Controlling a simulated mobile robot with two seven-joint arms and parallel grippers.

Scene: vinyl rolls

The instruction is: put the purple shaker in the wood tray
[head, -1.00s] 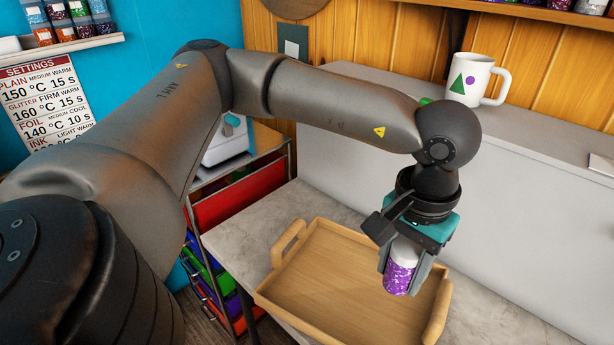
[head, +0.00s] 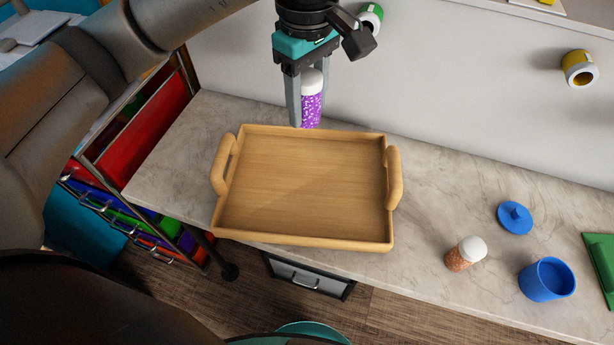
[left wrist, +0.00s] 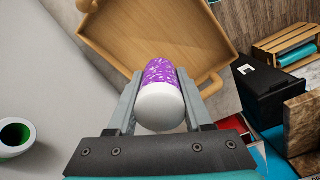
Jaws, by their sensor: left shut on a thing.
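The purple shaker (head: 312,106), with a white cap, is held upright between the fingers of my left gripper (head: 306,118). In the head view it shows just beyond the far rim of the wood tray (head: 305,240). How high it hangs is hard to tell. In the left wrist view, the shaker (left wrist: 160,92) sits between both fingers, cap toward the camera, with the wood tray (left wrist: 205,25) beyond it. The tray lies empty on the marbled counter, with a handle at each side. My right gripper is not in view.
On the counter (head: 440,200) right of the tray are an orange shaker (head: 462,257) with a white cap, a blue cup (head: 546,279), a blue lid (head: 515,217) and a green item (head: 603,262). A pale wall (head: 450,85) rises behind. Drawers (head: 150,120) stand left.

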